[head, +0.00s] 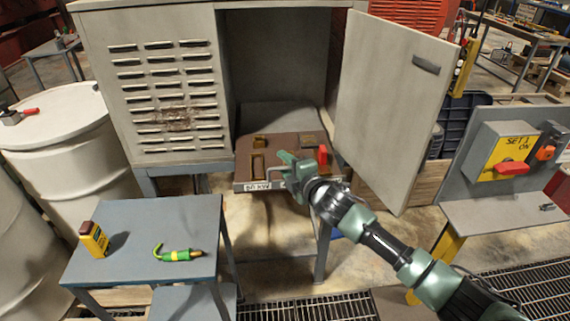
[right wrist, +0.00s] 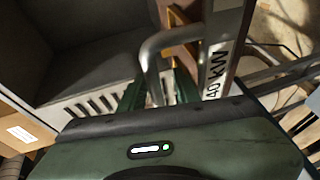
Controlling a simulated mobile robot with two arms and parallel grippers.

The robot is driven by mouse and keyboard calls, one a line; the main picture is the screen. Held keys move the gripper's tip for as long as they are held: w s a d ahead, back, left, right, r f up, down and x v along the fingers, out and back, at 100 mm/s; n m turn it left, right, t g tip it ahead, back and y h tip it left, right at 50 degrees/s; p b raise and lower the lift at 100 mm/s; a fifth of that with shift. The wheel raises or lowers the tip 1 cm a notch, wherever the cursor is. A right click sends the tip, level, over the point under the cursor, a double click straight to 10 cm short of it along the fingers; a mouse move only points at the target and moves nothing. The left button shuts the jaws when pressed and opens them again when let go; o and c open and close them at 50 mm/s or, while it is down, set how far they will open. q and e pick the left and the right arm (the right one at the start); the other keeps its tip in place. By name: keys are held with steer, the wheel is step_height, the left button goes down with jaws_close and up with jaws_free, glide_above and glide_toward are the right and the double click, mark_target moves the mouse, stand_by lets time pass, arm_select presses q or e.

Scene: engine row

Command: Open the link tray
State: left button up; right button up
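The link tray (head: 243,172) is a brown tray low in the open grey cabinet. Its front edge carries a white label that reads "40 kW" in the right wrist view (right wrist: 215,70). A bent grey handle (right wrist: 148,52) stands at the tray front. My right gripper (head: 291,164) is at the tray's front edge. In the right wrist view its dark green fingers lie on either side of the handle's near leg; whether they press on it I cannot tell. My left gripper is not in view.
The cabinet door (head: 390,105) stands open on the right, close to my right arm. A blue-grey table (head: 140,225) at the left bears a yellow device (head: 94,240) and a green tool (head: 178,254). A panel with a red switch (head: 512,168) stands at the right. White drums (head: 75,145) stand left.

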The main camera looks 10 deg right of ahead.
steer(key=shift+s+d+r, duration=0.1)
steer(key=shift+s+d, duration=0.1)
steer(key=shift+s, duration=0.3)
steer(key=b+v, duration=0.2)
steer(key=v, duration=0.4)
steer(key=shift+s, duration=0.35)
steer(key=shift+d+r, duration=0.1)
